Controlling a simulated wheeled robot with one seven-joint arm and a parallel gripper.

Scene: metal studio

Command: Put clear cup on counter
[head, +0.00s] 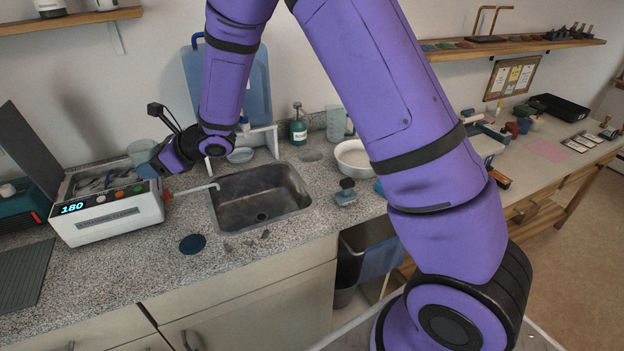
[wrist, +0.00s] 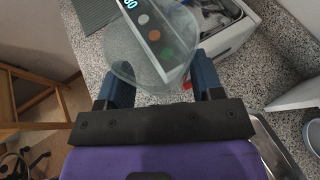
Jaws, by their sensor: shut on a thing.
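The clear cup (wrist: 122,62) is a see-through, greyish vessel between the two blue fingers of my gripper (wrist: 160,82) in the wrist view. The gripper is shut on it. In the head view my gripper (head: 143,166) is at the left, left of the sink and by the white machine, with the cup (head: 141,148) at its far side. The speckled counter (head: 130,254) runs below. Whether the cup touches anything beneath it cannot be told.
A white machine (head: 110,222) with a lit display and raised dark lid stands beside my gripper. The sink (head: 260,196) is to its right. A dark blue disc (head: 192,243) and small grey fragments lie on the front counter. A green bottle (head: 298,128) and white bowl (head: 353,158) stand farther right.

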